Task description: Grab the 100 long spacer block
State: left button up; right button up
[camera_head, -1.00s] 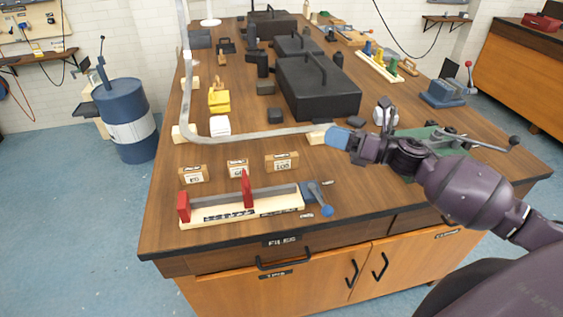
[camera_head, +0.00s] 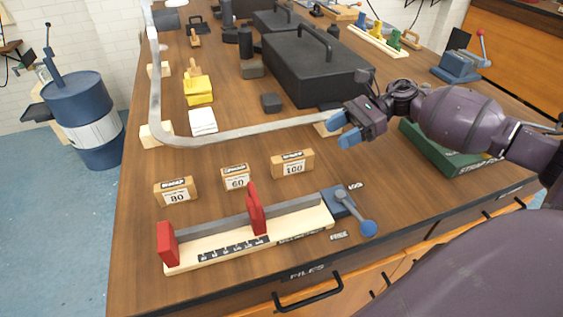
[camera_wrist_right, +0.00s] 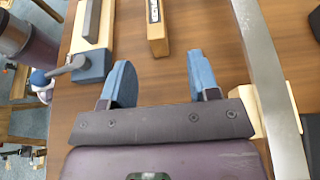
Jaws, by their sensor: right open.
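The 100 spacer block (camera_head: 292,163) is a small wooden block with a white label. It stands on the wooden table behind the red-jawed fixture, right of the 60 block (camera_head: 236,177) and 80 block (camera_head: 176,191). My right gripper (camera_head: 343,128) has blue fingers, spread and empty, behind and to the right of the 100 block, apart from it. In the right wrist view, the open right gripper (camera_wrist_right: 160,75) faces a labelled wooden block (camera_wrist_right: 157,28), apparently the 100 one, lying ahead of the gap between the fingers. My left gripper is not in view.
A bent metal frame bar (camera_head: 240,134) on wooden supports runs close beside my right gripper. The fixture (camera_head: 215,249) with red jaws and a blue handle lies near the front edge. A black toolbox (camera_head: 315,68) and a green tray (camera_head: 440,150) stand behind and right.

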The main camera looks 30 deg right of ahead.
aim_at(298, 154)
jog(key=x, duration=0.5)
jog(key=shift+a, duration=0.25)
jog(key=x, duration=0.2)
jog(key=r+x, duration=0.1)
jog(key=x, duration=0.1)
jog(key=shift+s+a+f, duration=0.1)
jog(key=shift+s+a, duration=0.05)
jog(key=shift+a, duration=0.2)
jog(key=shift+a+f, duration=0.3)
jog(key=shift+a, duration=0.15)
jog(key=shift+c, duration=0.4)
jog(key=c, duration=0.9)
